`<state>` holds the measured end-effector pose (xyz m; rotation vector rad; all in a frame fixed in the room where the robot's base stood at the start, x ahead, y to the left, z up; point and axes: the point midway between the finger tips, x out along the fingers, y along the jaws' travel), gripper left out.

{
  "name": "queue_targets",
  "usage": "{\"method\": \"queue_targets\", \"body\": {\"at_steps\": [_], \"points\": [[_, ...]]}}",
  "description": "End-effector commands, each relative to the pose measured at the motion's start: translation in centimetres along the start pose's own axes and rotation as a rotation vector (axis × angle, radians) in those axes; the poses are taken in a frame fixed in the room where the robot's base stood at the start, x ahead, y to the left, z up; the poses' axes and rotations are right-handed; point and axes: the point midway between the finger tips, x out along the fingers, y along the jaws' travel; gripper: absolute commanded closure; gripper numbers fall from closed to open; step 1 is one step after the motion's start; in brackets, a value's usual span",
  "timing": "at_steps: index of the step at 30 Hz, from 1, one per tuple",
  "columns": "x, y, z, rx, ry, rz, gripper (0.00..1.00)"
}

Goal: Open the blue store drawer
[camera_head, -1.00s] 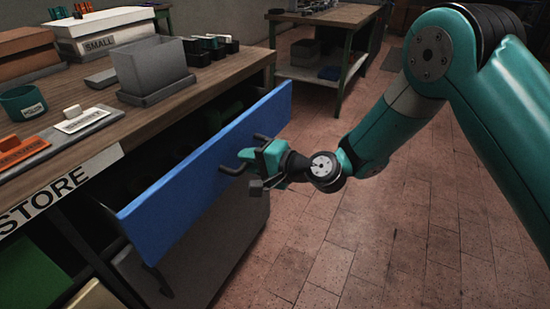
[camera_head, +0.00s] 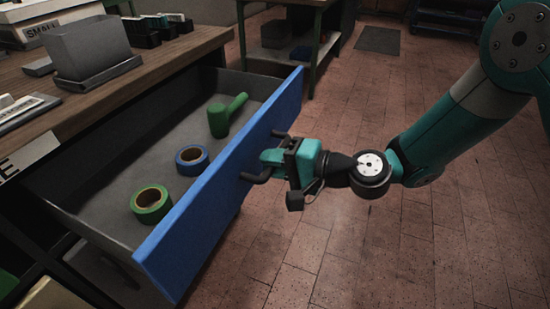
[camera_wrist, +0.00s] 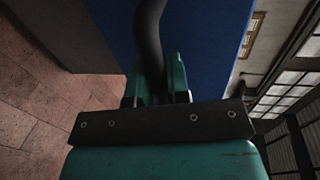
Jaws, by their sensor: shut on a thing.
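The blue store drawer (camera_head: 222,200) stands pulled well out from under the wooden bench in the head view. Its grey inside is open to view. My gripper (camera_head: 268,165) is at the drawer's dark bar handle (camera_head: 256,178), on the outer side of the blue front. In the wrist view the fingers (camera_wrist: 160,88) are shut around the dark handle (camera_wrist: 150,40), with the blue front (camera_wrist: 195,50) behind it. Part of the handle is hidden by the fingers.
In the drawer lie a green mallet-like thing (camera_head: 226,115), a blue tape roll (camera_head: 192,160) and a green tape roll (camera_head: 151,204). A grey bin (camera_head: 90,48) stands on the bench (camera_head: 180,50). The tiled floor (camera_head: 370,245) is clear. Another table (camera_head: 285,60) stands behind.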

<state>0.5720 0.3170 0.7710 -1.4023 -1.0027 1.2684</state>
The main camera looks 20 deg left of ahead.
Motion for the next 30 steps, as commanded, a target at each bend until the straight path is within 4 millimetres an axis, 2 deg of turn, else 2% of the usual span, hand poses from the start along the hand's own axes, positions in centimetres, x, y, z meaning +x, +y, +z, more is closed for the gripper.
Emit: {"method": "queue_targets", "body": {"at_steps": [1, 8, 9, 12, 25, 30], "points": [[0.1, 0.0, 0.5, 0.004, -0.015, 0.002, 1.0], [0.2, 0.0, 0.5, 0.004, -0.016, 0.002, 1.0], [0.2, 0.0, 0.5, 0.004, -0.015, 0.002, 0.79], [0.1, 0.0, 0.4, 0.003, -0.012, 0.002, 0.58], [0.0, 0.0, 0.1, 0.001, -0.003, 0.001, 0.58], [-1.6, 0.1, 0.0, 0.004, -0.001, 0.004, 0.58]]}}
